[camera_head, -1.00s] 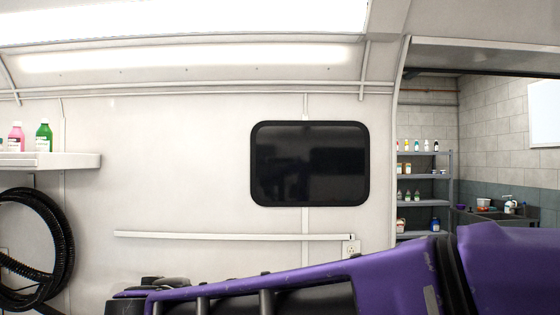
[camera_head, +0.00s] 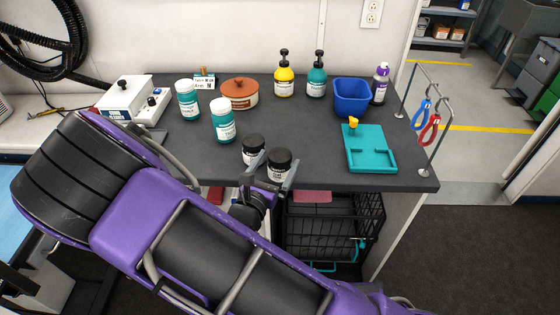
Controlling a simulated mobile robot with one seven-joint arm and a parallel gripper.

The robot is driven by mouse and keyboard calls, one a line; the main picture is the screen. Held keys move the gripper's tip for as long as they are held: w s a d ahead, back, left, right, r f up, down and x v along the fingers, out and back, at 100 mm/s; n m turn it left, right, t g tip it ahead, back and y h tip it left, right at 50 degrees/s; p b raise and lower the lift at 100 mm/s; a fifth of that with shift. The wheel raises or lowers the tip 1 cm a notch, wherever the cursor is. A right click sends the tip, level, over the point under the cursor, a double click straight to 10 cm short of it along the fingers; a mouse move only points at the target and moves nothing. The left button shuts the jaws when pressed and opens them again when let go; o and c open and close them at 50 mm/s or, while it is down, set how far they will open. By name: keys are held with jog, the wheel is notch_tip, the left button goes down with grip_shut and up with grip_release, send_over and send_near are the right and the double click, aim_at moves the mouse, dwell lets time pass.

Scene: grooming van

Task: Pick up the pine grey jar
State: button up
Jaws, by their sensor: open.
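Two dark grey jars with black lids and pale labels stand upright near the front edge of the dark counter (camera_head: 330,178). One jar (camera_head: 254,145) is a little behind and left of the other jar (camera_head: 279,161). The labels are too small to read, so I cannot tell which is pine. My gripper (camera_head: 274,170) is open at the counter's front edge. Its two fingers point toward the jars, one on each side of the front jar in this view. I cannot tell whether they touch it. The lower part of the front jar is partly hidden.
Teal jars with white lids (camera_head: 222,121) (camera_head: 187,102) stand behind left. A brown lidded pot (camera_head: 240,96), yellow (camera_head: 284,85) and teal (camera_head: 316,82) pump bottles, a blue bin (camera_head: 351,96) and a teal tray (camera_head: 370,160) share the counter. A black wire basket (camera_head: 335,228) sits below.

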aim_at(284, 151)
jog(key=shift+f+x, duration=0.2)
jog(key=shift+x, duration=1.2)
jog(key=shift+f+x, duration=0.2)
jog(key=shift+x, duration=1.2)
jog(key=shift+a, duration=0.1)
jog(key=c, duration=1.5)
